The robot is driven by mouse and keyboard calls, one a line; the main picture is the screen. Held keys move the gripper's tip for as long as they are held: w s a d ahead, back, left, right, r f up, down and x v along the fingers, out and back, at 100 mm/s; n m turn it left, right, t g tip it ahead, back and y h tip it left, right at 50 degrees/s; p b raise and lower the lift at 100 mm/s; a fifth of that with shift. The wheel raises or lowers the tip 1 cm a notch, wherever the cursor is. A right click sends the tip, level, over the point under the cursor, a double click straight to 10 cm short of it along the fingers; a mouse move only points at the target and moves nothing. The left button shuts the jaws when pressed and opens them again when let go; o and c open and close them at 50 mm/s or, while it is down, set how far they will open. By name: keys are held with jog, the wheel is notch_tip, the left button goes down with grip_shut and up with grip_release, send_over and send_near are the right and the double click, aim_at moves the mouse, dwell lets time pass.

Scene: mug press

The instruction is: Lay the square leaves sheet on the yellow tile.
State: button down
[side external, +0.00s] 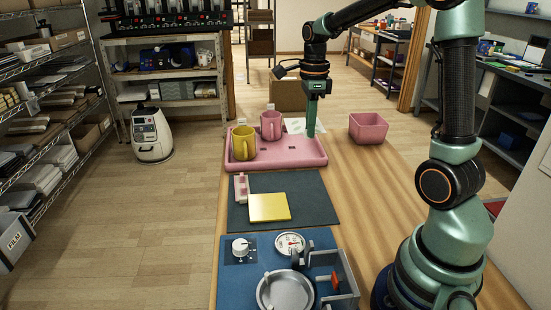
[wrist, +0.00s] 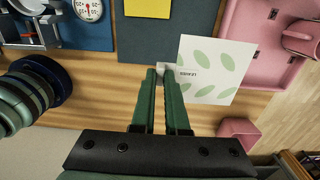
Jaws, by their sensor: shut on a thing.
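The square leaves sheet (wrist: 213,72) is white with pale green leaf shapes and a small printed word. In the wrist view its left edge is at my gripper (wrist: 161,72), whose fingers are shut on a small tab there. In the side view the sheet (side external: 295,125) shows partly, behind the far right of the pink tray, and my gripper (side external: 311,134) points down beside it. The yellow tile (side external: 269,207) lies flat and bare on the dark mat, well nearer the camera than my gripper. The tile also shows at the top of the wrist view (wrist: 147,8).
The pink tray (side external: 280,158) holds a yellow mug (side external: 244,144) and a pink mug (side external: 271,126). A pink bin (side external: 368,128) stands to its right. A pink block (side external: 241,187) is beside the tile on the dark mat (side external: 305,196). A press with dials stands on the blue mat (side external: 232,275).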

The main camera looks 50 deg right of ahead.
jog(key=shift+a+f, duration=2.5)
jog(key=shift+f, duration=0.45)
jog(key=shift+a+f, duration=2.55)
jog(key=shift+f, duration=0.45)
jog(key=shift+a+f, duration=2.5)
jog(key=shift+f, duration=0.45)
jog(key=c, duration=0.8)
grip_release()
jog(key=shift+c, duration=0.2)
jog(key=shift+r, duration=0.1)
notch_tip(320, 180, up, 12)
jog(key=shift+s, duration=0.15)
